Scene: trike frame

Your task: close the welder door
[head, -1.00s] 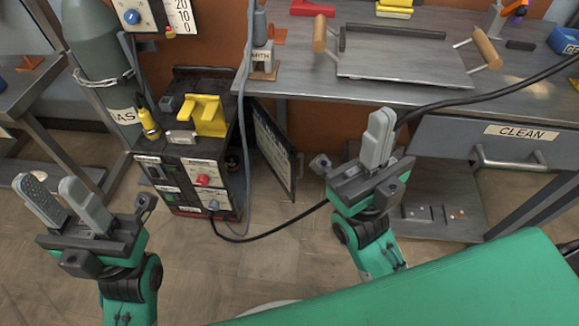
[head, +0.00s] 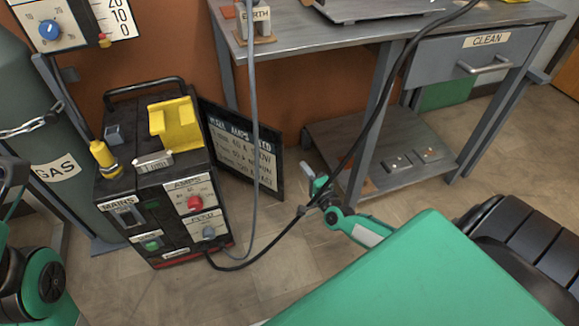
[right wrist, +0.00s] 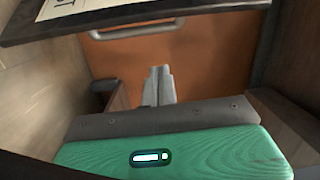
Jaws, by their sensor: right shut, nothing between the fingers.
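The black welder (head: 165,185) stands on the floor at the left of the head view. Its door (head: 243,150) stands open at its right side, with the face bearing light lettering turned to me. My right gripper (head: 312,172) is just right of the door's free edge, low by the bench leg; I cannot tell whether it touches. The right wrist view shows its fingers (right wrist: 160,84) shut together and empty. A dark panel crosses the top of that view; I cannot tell if it is the door. My left gripper (head: 10,182) is cut off at the left edge, its fingers hidden.
A black cable (head: 342,165) runs from the welder front up past my right gripper. A grey hose (head: 254,120) hangs before the door. The bench (head: 345,42) and its lower shelf (head: 395,150) are behind and right. A gas cylinder (head: 35,110) stands left.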

